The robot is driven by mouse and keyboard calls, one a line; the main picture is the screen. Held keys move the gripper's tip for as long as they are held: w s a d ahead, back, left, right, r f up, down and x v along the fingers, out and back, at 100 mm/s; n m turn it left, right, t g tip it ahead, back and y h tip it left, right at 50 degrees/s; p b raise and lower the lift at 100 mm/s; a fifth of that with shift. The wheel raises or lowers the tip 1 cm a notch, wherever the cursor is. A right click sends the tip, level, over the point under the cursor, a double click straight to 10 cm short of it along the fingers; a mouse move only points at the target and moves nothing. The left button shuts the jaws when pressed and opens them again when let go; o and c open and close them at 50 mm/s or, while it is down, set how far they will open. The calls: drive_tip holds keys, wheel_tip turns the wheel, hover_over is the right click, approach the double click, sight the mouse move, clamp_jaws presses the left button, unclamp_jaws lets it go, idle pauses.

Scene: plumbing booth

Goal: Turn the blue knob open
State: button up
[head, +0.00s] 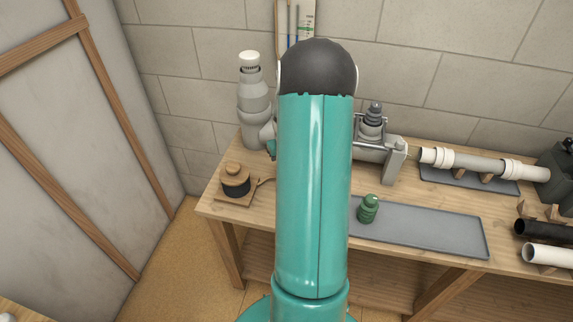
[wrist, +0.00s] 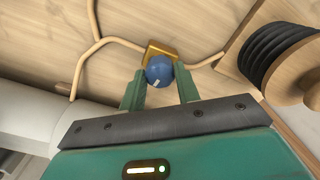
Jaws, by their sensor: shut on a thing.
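The blue knob (wrist: 159,71) shows in the wrist view as a round ball with a small white mark near its lower edge. It sits in front of a brass-coloured fitting (wrist: 158,49). My gripper (wrist: 159,84) has its two green fingers on either side of the knob and is shut on it. In the head view my own arm hides the knob and most of the gripper.
Thin tan pipes (wrist: 106,41) run from the fitting over the wooden surface. A dark coil on a wooden spool (wrist: 275,55) is close at right. A grey cylinder (wrist: 35,112) is at left. On the bench are a green bottle (head: 368,208) and grey mat (head: 430,228).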

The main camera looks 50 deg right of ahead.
drive_tip(key=shift+n, duration=0.9)
drive_tip(key=o, duration=1)
wheel_tip(320, 180, up, 14)
drive_tip(key=shift+f, duration=0.1)
